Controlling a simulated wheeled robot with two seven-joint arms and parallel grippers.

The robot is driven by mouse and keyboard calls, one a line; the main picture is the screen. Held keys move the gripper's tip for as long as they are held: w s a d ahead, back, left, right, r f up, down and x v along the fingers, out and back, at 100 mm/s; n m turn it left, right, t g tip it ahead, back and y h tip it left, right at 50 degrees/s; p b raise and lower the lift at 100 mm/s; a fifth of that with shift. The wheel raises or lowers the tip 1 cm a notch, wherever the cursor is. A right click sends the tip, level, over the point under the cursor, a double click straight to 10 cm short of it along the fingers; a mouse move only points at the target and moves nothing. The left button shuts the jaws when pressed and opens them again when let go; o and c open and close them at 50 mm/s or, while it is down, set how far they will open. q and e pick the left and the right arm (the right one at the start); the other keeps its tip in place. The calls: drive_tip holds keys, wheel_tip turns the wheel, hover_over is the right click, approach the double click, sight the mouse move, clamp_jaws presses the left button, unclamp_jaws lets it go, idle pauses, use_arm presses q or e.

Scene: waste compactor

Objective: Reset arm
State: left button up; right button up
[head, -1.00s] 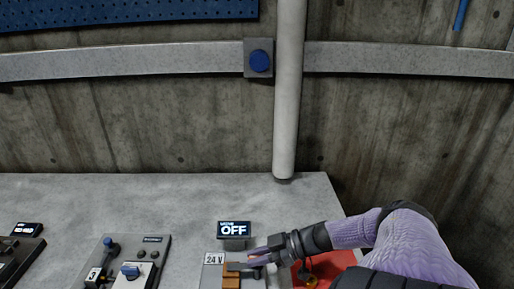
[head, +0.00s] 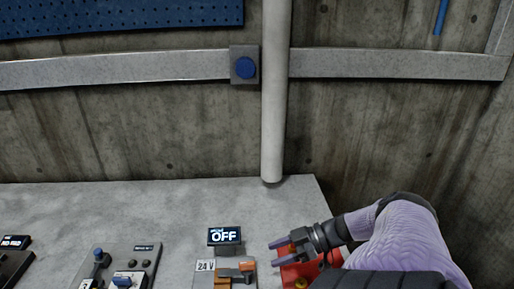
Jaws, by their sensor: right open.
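My right arm (head: 400,235) comes in from the lower right, in a purple sleeve with dark joints. Its gripper (head: 274,252) is open and empty, with its purple fingers pointing left. It is just right of the panel marked 24 V (head: 205,266), which carries an orange and grey lever-like part (head: 236,273), and it is apart from that part. The gripper hangs over a red item (head: 298,270) at the bench's right end and hides some of it. My left gripper is not in view.
A small display reading OFF (head: 225,236) stands behind the 24 V panel. A grey control panel with blue knobs (head: 122,268) and a dark unit (head: 14,262) are further left on the concrete bench (head: 160,210). A vertical pipe (head: 275,110) and a blue wall button (head: 245,68) are behind.

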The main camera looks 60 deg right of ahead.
drive_tip(key=shift+v, duration=0.85)
